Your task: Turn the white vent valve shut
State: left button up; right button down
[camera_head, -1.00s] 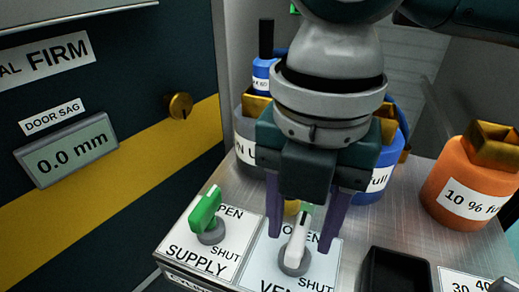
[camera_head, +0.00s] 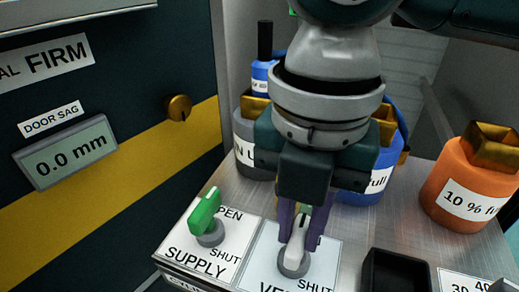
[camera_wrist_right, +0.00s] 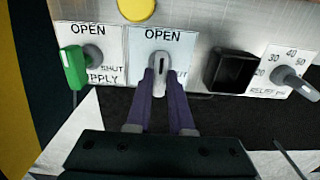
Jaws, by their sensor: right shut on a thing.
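The white vent valve (camera_head: 296,248) stands on the right label plate of the metal panel, on a round grey base. Its lever points toward the word OPEN, away from SHUT. It also shows in the right wrist view (camera_wrist_right: 160,66). My right gripper (camera_head: 302,232) is shut on the white lever, with one purple finger on each side of it. In the right wrist view the two fingers (camera_wrist_right: 160,88) close on the lever from below. My left gripper is not in view.
A green supply valve (camera_head: 206,213) stands just left of the vent valve. A black open box (camera_head: 396,270) sits to the right. An orange bottle (camera_head: 466,188) and blue and grey bottles stand behind. A dark door with a display (camera_head: 66,152) fills the left.

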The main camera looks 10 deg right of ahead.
jog(key=shift+r+m+p, duration=0.2)
jog(key=shift+m+p, duration=0.2)
jog(key=shift+p, duration=0.5)
jog(key=m+p, duration=0.7)
jog(key=p, duration=0.3)
jog(key=shift+r, duration=0.1)
jog(key=shift+m+p, duration=0.55)
jog(key=shift+m, duration=0.05)
jog(key=m+p, duration=0.3)
jog(key=m, duration=0.1)
jog(key=shift+m, duration=0.3)
jog(key=shift+f+m+p, duration=0.2)
jog(key=shift+m+p, duration=0.55)
jog(key=shift+m, duration=0.35)
jog(key=shift+m+p, duration=0.35)
jog(key=shift+m, duration=0.55)
jog(key=shift+f+m, duration=0.1)
jog(key=shift+m, duration=0.2)
